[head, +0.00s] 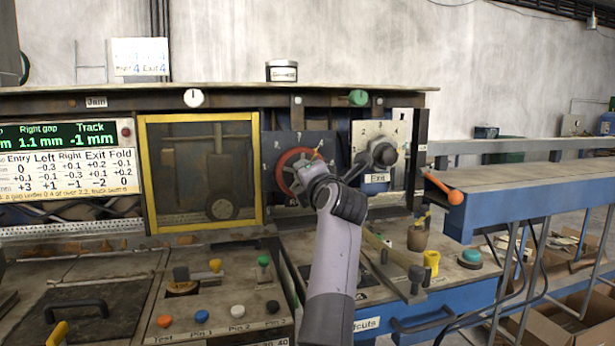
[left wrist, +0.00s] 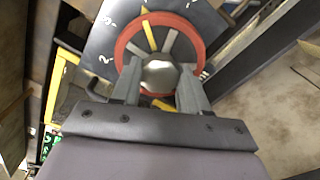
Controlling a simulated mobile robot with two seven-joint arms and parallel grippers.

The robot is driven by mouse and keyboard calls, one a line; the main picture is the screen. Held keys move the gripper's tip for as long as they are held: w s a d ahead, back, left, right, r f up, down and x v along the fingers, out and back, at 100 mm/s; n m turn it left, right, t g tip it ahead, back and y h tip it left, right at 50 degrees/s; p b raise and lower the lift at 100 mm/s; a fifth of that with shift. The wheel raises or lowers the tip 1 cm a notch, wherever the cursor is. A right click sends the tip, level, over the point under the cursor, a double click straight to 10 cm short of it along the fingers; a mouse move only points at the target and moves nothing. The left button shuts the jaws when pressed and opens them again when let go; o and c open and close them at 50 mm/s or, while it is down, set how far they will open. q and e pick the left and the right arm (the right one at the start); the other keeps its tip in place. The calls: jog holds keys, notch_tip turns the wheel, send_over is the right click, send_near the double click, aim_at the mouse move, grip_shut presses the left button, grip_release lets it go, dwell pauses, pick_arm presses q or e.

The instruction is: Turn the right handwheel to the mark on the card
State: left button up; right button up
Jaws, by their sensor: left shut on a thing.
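The right handwheel (head: 286,160) is a red ring on a dark numbered dial plate (head: 268,143) right of the yellow-framed window. In the left wrist view the red wheel (left wrist: 197,50) shows grey spokes, a yellow mark at its upper left and a pale hub (left wrist: 160,76). My left gripper (head: 303,172) is at the wheel; its fingers (left wrist: 160,85) are closed on the hub from both sides. My wrist hides part of the wheel in the head view. A white card (head: 140,57) with small blue figures stands top left, partly unreadable. My right gripper is out of view.
A black knob (head: 384,153) on a pale exit dial sits just right of my wrist. A green display (head: 50,134) reads right gap 1.1 mm, track -1 mm, above a printed table (head: 68,172). Buttons and levers crowd the bench; a blue-sided conveyor (head: 520,190) extends right.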

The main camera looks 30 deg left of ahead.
pick_arm(q)
jog(key=shift+f+m, duration=0.1)
jog(key=shift+m, duration=0.3)
jog(key=o, duration=1.1)
jog(key=shift+c, duration=0.2)
jog(key=shift+d, duration=0.15)
